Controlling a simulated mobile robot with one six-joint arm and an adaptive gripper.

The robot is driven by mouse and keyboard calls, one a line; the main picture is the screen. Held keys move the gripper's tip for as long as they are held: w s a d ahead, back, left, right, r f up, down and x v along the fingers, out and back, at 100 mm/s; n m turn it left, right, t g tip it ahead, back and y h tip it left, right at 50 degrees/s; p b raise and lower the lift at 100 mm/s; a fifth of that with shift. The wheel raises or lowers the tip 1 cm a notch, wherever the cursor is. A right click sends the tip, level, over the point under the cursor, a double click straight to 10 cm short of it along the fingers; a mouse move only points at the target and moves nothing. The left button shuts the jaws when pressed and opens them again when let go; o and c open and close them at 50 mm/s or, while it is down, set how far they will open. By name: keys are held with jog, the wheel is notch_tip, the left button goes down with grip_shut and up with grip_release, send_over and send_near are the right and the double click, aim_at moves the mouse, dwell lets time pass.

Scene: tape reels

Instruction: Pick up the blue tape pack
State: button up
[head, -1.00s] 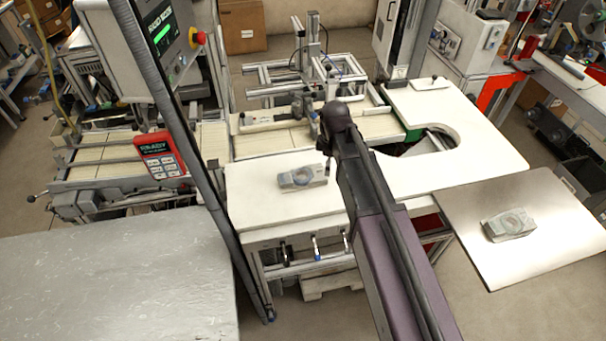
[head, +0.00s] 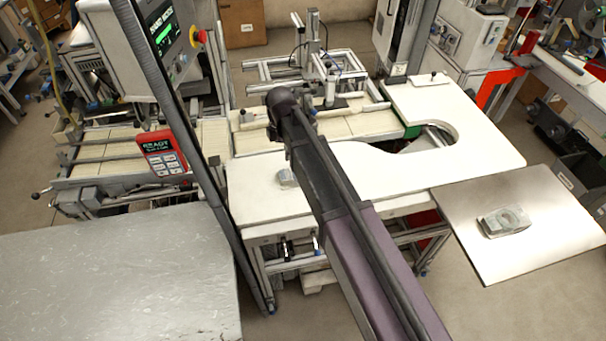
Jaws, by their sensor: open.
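A clear-wrapped tape pack (head: 286,178) with a bluish tint lies on the white worktop (head: 255,200). My arm crosses in front of it, so only its left end shows. Another clear-wrapped pack (head: 505,221), greyish with a round ring in it, lies on the metal plate (head: 540,250) at the right. My arm reaches up from the bottom to a dark joint above the worktop. My gripper is hidden behind the arm, so its distance from the packs does not show.
A dark upright post (head: 180,130) stands left of the worktop. A red handheld unit (head: 162,155) and a control screen (head: 155,35) are beyond it. A grey table (head: 110,270) fills the lower left. An aluminium frame fixture (head: 310,75) stands behind the worktop.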

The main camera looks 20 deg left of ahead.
jog(key=b, duration=0.8)
send_over(284, 176)
jog(key=shift+d+f, duration=0.1)
jog(key=shift+f, duration=4.15)
jog(key=shift+f+b, duration=0.15)
jog(key=shift+b, duration=0.2)
notch_tip(284, 176, down, 5)
jog(key=b, duration=0.5)
jog(key=shift+w, duration=0.1)
jog(key=c, duration=1)
